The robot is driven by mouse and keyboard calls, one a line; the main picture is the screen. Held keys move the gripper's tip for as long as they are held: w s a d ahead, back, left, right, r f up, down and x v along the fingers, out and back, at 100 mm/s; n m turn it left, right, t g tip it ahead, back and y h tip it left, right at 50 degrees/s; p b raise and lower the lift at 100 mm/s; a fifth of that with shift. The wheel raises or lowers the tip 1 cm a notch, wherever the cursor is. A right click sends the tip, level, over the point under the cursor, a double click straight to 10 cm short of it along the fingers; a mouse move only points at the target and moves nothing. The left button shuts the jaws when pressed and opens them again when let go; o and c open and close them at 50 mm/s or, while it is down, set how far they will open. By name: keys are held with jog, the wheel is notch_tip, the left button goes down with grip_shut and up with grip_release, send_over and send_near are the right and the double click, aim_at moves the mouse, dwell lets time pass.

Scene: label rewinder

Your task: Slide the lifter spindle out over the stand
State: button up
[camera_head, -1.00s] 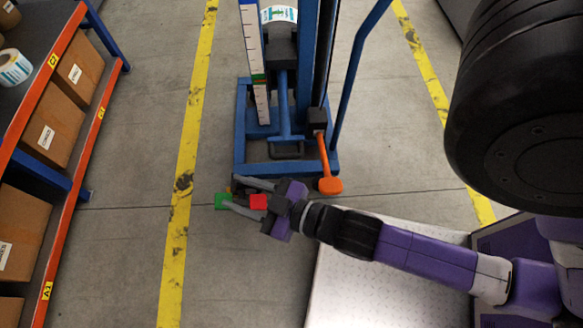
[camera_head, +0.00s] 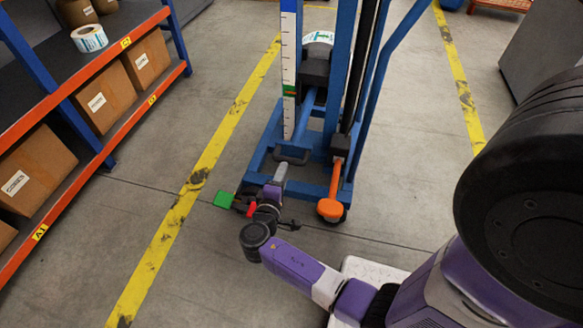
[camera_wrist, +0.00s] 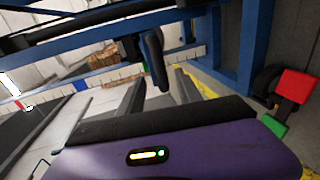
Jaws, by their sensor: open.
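The blue lifter (camera_head: 345,110) stands ahead, with a scale strip on its mast. A dark block (camera_head: 316,68) sits on it, with a white label roll (camera_head: 318,38) behind, partly hidden; I cannot make out the spindle itself. A blue bar (camera_head: 308,112) runs from the block towards me and ends at a black handle (camera_head: 293,155). My gripper (camera_head: 280,174) is low at the lifter's front, just below this handle. In the wrist view my gripper (camera_wrist: 160,90) is open, and the black handle (camera_wrist: 156,62) shows between its fingers; contact cannot be told.
An orange lever (camera_head: 331,195) stands right of my gripper. A green pedal (camera_head: 223,199) and a red one (camera_head: 252,210) are beside it at left. A shelf with boxes (camera_head: 105,95) stands at left. The floor between yellow lines is mostly clear.

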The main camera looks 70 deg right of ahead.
aim_at(289, 162)
jog(key=b+x, duration=0.1)
jog(key=x, duration=0.6)
jog(key=shift+s+d+f+b, duration=0.1)
jog(key=shift+s+d+b, duration=0.1)
jog(key=shift+d+b, duration=0.2)
grip_shut()
dwell(1.1)
